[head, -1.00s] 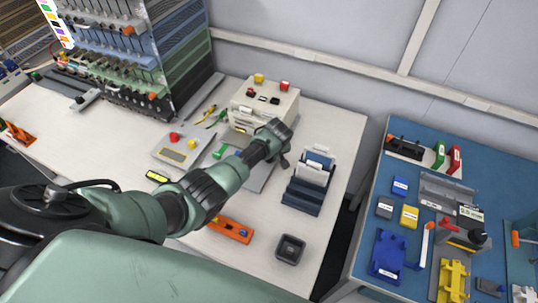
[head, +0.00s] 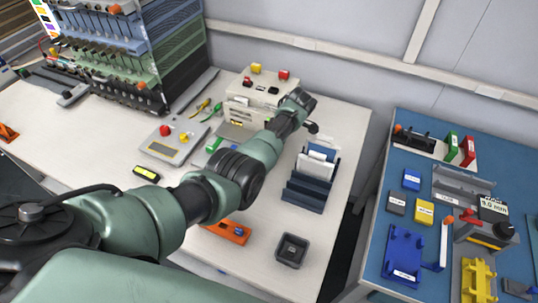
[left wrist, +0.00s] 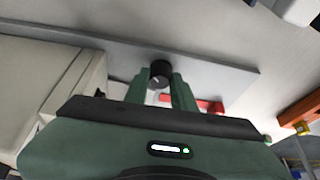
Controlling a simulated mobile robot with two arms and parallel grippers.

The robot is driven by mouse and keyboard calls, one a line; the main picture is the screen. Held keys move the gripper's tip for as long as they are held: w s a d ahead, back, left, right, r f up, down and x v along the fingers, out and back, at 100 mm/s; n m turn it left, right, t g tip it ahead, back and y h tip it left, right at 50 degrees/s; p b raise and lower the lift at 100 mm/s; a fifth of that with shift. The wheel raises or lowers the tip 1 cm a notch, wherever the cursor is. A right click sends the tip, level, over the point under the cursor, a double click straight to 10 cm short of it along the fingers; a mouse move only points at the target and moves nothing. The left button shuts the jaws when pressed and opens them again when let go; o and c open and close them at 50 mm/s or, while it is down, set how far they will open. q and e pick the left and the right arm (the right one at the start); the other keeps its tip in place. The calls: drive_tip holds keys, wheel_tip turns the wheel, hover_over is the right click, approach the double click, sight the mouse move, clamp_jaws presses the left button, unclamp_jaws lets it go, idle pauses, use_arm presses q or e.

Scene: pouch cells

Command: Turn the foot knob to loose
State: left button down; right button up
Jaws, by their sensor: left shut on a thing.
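The foot knob (left wrist: 160,70) shows in the left wrist view as a round black knob with a pale line across its face. It sits between the two green fingers of my left gripper (left wrist: 160,84), which is shut on it. A grey plate (left wrist: 225,68) lies behind the fingers. In the head view my left arm reaches to the front right of the white machine (head: 245,102). The fingers and the knob cannot be made out there, hidden by my wrist. No loose or tight marking can be read. My right gripper is in neither view.
A dark blue rack (head: 303,193) with upright plates stands close to the right of my arm. A grey tray (head: 291,251), an orange tool (head: 228,232) and a control box (head: 174,146) lie on the white bench. A blue table (head: 378,240) is farther right.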

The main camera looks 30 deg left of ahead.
use_arm(q)
drive_tip(key=n+b, duration=0.1)
drive_tip(key=n+g+b, duration=0.1)
drive_tip(key=b, duration=0.1)
drive_tip(key=n+b, duration=0.1)
drive_tip(key=b, duration=0.1)
drive_tip(key=shift+w+f+n+h, duration=0.15)
drive_tip(key=shift+f+n+h, duration=0.1)
drive_tip(key=shift+n+h, duration=0.05)
drive_tip(key=shift+a+r+n+g+b, duration=0.1)
drive_tip(key=shift+r+n+g+b, duration=0.25)
drive_tip(key=shift+n+b, duration=0.6)
drive_tip(key=shift+m, duration=0.25)
drive_tip(key=c, duration=1.2)
unclamp_jaws()
drive_tip(key=shift+f, duration=0.1)
drive_tip(key=shift+o, duration=0.2)
drive_tip(key=b+v, duration=0.1)
drive_tip(key=v, duration=0.7)
drive_tip(key=shift+w, duration=0.1)
